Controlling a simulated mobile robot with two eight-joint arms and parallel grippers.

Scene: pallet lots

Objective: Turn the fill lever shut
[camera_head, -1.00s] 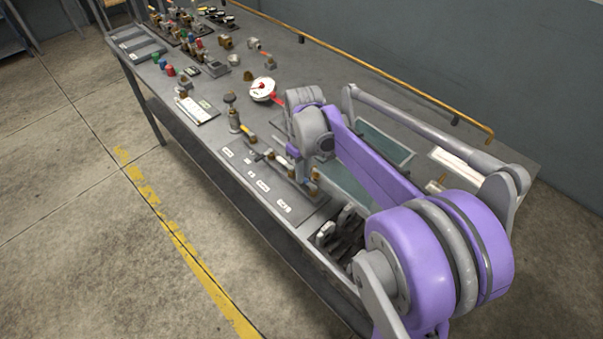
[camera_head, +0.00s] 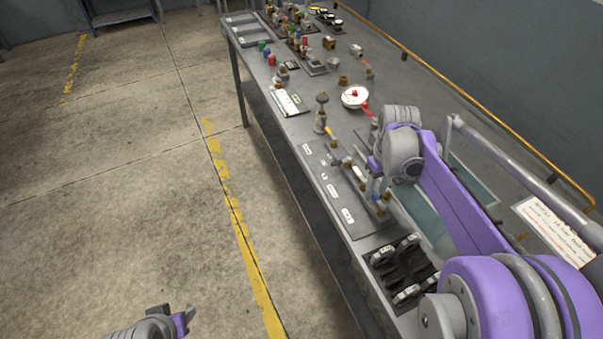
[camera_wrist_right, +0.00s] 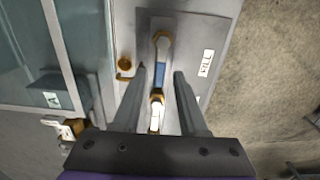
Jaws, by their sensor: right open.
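A lever with a blue band (camera_wrist_right: 160,75) and brass fittings at both ends stands out in the right wrist view. It is on a grey panel beside a white label (camera_wrist_right: 207,62) that seems to read FILL, turned sideways. My right gripper (camera_wrist_right: 160,73) is open, with one finger on either side of the lever; I cannot tell if they touch it. In the head view my right gripper (camera_head: 376,188) is low over the lever panel (camera_head: 318,168), and its wrist partly hides the levers. My left gripper (camera_head: 165,325) is partly cut off at the bottom left, away from the bench.
A white dial with a red pointer (camera_head: 354,97) sits behind the panel. A block of black and grey switches (camera_head: 402,270) is in front of it. A brass rail (camera_head: 460,83) runs along the bench's back edge. The floor (camera_head: 130,190) at left is open.

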